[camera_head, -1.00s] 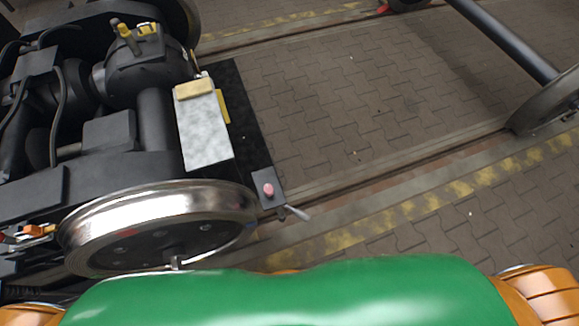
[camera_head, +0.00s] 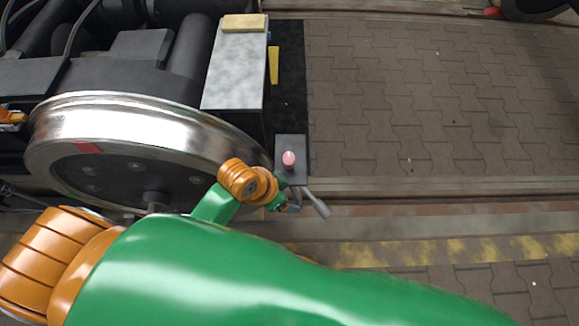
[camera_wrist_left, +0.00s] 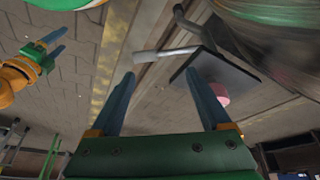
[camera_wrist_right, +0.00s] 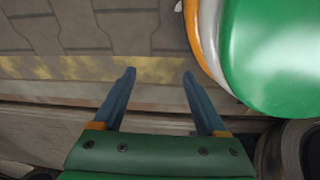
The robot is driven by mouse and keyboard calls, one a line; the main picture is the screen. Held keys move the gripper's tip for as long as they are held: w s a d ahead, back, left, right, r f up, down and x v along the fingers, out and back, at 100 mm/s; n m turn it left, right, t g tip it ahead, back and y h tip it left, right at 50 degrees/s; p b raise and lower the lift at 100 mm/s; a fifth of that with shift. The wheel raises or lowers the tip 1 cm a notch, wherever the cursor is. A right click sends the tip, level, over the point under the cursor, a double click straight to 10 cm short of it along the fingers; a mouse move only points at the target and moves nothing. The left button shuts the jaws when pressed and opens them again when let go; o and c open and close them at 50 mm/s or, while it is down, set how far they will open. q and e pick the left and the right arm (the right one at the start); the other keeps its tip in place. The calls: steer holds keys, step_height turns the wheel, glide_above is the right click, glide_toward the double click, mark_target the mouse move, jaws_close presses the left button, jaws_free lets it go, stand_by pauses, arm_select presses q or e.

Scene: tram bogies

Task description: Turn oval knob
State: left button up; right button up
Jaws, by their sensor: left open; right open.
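A pink, rounded oval knob (camera_head: 289,158) sits on a small dark box beside the front wheel. It also shows in the left wrist view (camera_wrist_left: 222,93), partly behind a finger. A grey lever handle (camera_head: 316,203) sticks out below the box; in the left wrist view the handle (camera_wrist_left: 165,53) lies just beyond the fingertips. My left gripper (camera_head: 291,206) is open and empty, below the knob and close to the lever, apart from the knob. My right gripper (camera_wrist_right: 159,75) is open and empty over the paving; the left wrist view shows it off to the left (camera_wrist_left: 62,39).
A shiny steel wheel (camera_head: 130,118) stands left of the knob box. A grey speckled box with a yellow pad (camera_head: 244,22) lies behind it. A rail and yellow-marked strip (camera_head: 440,252) run along the front. The paving (camera_head: 430,110) at right is clear.

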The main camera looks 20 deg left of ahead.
mark_target(289, 158)
arm_select(q)
steer(key=w+r+m+g, duration=0.1)
steer(key=w+m, duration=0.1)
steer(key=m, duration=0.2)
steer(key=w+d+r+m, duration=0.1)
steer(key=w+m, duration=0.1)
steer(key=m, duration=0.2)
steer(key=w+d+r+m+g+y, duration=0.1)
steer(key=w+m, duration=0.2)
steer(key=m, duration=0.2)
steer(key=shift+d+r+g, duration=0.2)
steer(key=shift+r+g, duration=0.1)
steer(key=shift+r, duration=0.1)
steer(key=w+a+r+m, duration=0.1)
steer(key=w+a+r+m+y, duration=0.1)
steer(key=a, duration=0.1)
steer(key=w+a+r+y, duration=0.1)
steer(key=shift+w+a+m+g, duration=0.2)
steer(key=shift+a+m+g, duration=0.1)
steer(key=shift+m, duration=0.1)
step_height(289, 158, down, 6)
steer(key=b, duration=0.3)
steer(key=shift+f, duration=0.45)
arm_select(e)
steer(key=w+a+f, duration=0.2)
steer(key=w, duration=0.1)
arm_select(q)
steer(key=shift+r, duration=0.1)
